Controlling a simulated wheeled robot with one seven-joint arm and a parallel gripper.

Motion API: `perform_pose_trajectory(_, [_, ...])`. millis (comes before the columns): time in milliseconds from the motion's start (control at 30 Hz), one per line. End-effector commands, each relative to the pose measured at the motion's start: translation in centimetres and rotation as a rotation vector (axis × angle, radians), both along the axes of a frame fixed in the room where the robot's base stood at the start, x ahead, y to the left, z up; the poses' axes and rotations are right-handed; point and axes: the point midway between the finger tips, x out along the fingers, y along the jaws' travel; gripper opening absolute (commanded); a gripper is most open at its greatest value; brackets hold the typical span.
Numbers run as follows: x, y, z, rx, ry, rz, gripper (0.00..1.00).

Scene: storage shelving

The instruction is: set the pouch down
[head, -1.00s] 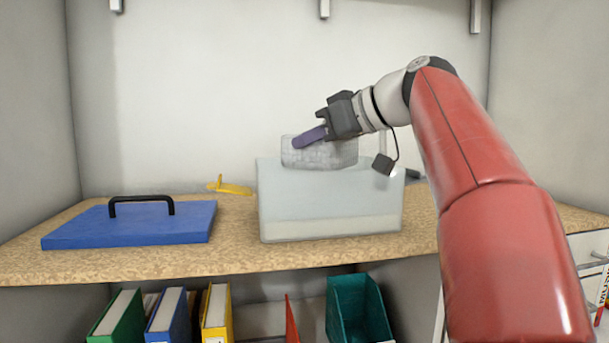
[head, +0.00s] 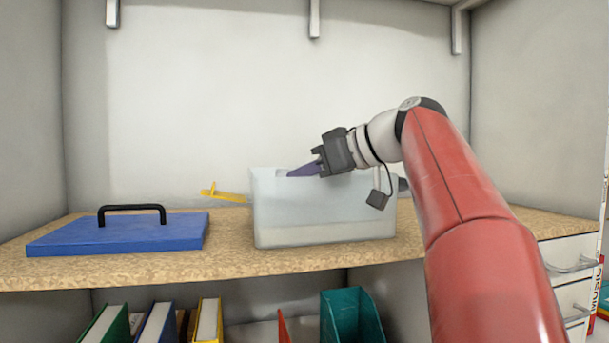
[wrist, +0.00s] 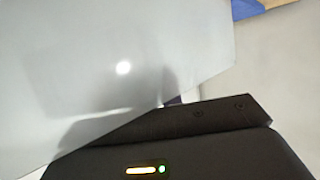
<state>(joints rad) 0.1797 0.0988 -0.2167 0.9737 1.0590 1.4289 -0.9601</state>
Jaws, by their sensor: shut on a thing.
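The pouch shows as a purple top part (head: 304,170) just above the rim of a translucent bin (head: 325,222) in the head view. The rest of the pouch is down behind the bin's front wall and hidden. My gripper (head: 322,163) is shut on the purple part, tilted down to the left at the bin's rim. In the wrist view, a pale translucent sheet fills the left and top beside my dark gripper body; I cannot tell whether it is bin or pouch. Whether the pouch touches the bin's floor is not visible.
A blue lid (head: 118,236) with a black handle (head: 132,213) lies left of the bin on the speckled shelf. A yellow item (head: 224,194) lies behind, between them. Binders (head: 157,322) and a teal file holder (head: 350,316) stand below. Brackets hang above.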

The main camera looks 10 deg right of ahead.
Motion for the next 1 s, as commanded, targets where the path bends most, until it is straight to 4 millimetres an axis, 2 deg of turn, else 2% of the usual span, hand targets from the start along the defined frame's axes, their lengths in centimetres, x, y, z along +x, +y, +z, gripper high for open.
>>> perform_pose_trajectory(33, [0.2,0.0,-0.8,-0.002,0.015,0.002,0.00])
perform_pose_trajectory(100, [0.2,-0.1,-0.8,-0.002,0.018,0.003,0.00])
perform_pose_trajectory(133, [0.2,-0.1,-0.9,-0.002,0.019,0.004,0.10])
perform_pose_trajectory(300, [0.3,-0.1,-1.1,-0.002,0.025,0.004,0.29])
perform_pose_trajectory(567, [0.4,-0.1,-1.2,-0.003,0.028,0.005,0.29])
perform_pose_trajectory(733, [0.4,-0.1,0.4,-0.003,0.026,0.005,0.29])
perform_pose_trajectory(1000, [-3.6,-4.1,2.9,-0.001,0.016,-0.003,0.29])
